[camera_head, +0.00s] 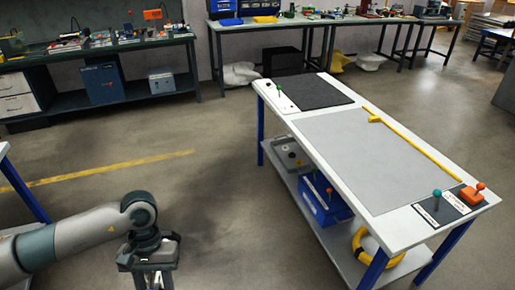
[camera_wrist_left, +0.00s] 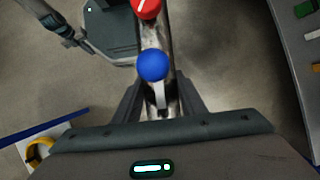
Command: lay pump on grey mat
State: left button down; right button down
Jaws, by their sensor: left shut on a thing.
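The grey mat (camera_head: 365,160) lies flat and bare on the white-topped table at the right of the head view. My left gripper (camera_head: 152,279) hangs over the floor, left of the table, at the bottom of that view. In the left wrist view it is shut on a long metallic piece with a blue ball (camera_wrist_left: 152,65) and a red ball (camera_wrist_left: 146,8); I cannot tell if this is the pump. A dark gripper-like body (camera_wrist_left: 108,30) with a green light, probably my right gripper, is beside this piece; its jaws are unclear.
A black mat (camera_head: 308,91) lies beyond the grey mat. A yellow bar (camera_head: 410,148) runs along its right edge. A green-knobbed piece (camera_head: 437,196) and an orange one (camera_head: 470,195) stand at the near end. A blue bin (camera_head: 323,205) and yellow ring (camera_head: 364,248) are below.

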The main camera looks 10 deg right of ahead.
aim_at(355, 148)
jog(key=i+l+z, duration=0.3)
jog(key=z, duration=0.2)
jog(key=i+l+z, duration=0.3)
jog(key=z, duration=0.15)
jog(key=i+l, duration=0.1)
jog(key=i, duration=0.25)
jog(key=i+l+z, duration=0.1)
jog(key=i, duration=0.25)
